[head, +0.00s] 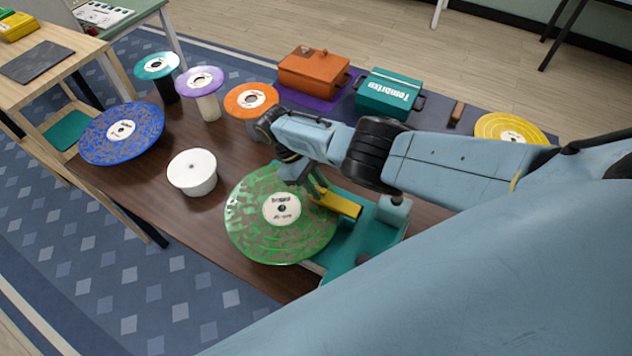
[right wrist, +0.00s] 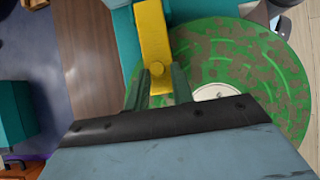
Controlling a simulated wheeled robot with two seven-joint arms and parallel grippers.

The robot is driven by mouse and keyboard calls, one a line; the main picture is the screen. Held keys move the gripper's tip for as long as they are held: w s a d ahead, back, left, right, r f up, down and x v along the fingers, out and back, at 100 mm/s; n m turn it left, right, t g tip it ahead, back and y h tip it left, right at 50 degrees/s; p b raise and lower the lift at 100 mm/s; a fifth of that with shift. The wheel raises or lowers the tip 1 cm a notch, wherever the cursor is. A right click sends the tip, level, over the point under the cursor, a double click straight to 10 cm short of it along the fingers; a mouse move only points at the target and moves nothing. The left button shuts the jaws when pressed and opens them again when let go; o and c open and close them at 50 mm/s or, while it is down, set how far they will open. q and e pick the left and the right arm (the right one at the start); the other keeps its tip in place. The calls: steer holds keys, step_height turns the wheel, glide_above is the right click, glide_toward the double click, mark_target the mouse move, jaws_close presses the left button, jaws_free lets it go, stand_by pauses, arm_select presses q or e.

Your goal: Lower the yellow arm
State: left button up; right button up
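The yellow arm (head: 338,204) is a short bar on a teal stand (head: 352,250), reaching over the edge of a round green patterned disc (head: 247,228) with a white label. In the right wrist view the yellow arm (right wrist: 153,32) runs up the picture, its end between my fingers. My right gripper (right wrist: 159,85) comes from above, and its two fingers lie close along both sides of that end, shut on it. In the head view my right gripper (head: 304,178) partly hides the arm. My left gripper is not in view.
A white pot-shaped stand (head: 192,176) and a blue disc (head: 121,133) stand to the left. Teal, purple and orange (head: 251,99) discs stand behind, near an orange box (head: 312,73) and a teal box (head: 388,95). A yellow disc (head: 509,130) is at right. Brown tabletop shows at front left.

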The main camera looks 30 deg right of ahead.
steer(key=shift+o, duration=1.3)
steer(key=shift+w, duration=0.1)
steer(key=shift+r, duration=0.1)
steer(key=b+v, duration=0.2)
steer(key=v, duration=1.1)
steer(key=shift+a, duration=0.1)
